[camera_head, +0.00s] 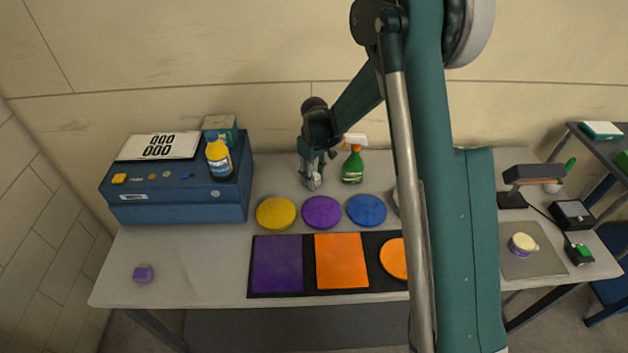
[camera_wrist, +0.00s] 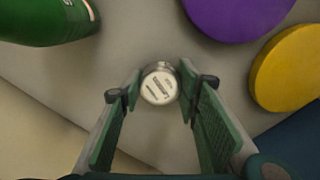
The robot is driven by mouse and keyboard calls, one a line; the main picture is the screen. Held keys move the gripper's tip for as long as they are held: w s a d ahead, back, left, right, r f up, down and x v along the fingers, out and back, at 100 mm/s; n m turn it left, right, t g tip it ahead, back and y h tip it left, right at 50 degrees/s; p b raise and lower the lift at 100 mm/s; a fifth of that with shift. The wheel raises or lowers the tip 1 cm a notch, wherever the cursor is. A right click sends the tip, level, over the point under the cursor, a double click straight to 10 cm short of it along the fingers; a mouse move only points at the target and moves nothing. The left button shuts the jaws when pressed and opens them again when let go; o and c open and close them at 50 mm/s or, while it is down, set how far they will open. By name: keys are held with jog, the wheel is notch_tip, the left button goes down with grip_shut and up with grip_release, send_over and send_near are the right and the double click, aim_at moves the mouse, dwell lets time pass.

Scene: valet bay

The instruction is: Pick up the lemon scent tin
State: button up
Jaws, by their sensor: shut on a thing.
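A small round silver tin with a white printed lid (camera_wrist: 158,87) shows in the wrist view, upright between my two fingertips. Its print is too small to read surely, so I cannot confirm that it says lemon. My gripper (camera_wrist: 160,86) is shut on this tin, with one green finger on either side. In the head view my gripper (camera_head: 312,182) is low at the back of the table, left of a green spray bottle (camera_head: 353,165). The tin is mostly hidden by the fingers there.
Yellow (camera_head: 276,213), purple (camera_head: 322,212) and blue (camera_head: 366,210) discs lie in front of my gripper. A blue case (camera_head: 180,207) with a yellow bottle (camera_head: 219,159) stands left. A small purple block (camera_head: 143,273) lies front left, with bare table around it.

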jog(key=shift+r, duration=0.15)
jog(key=shift+r, duration=4.85)
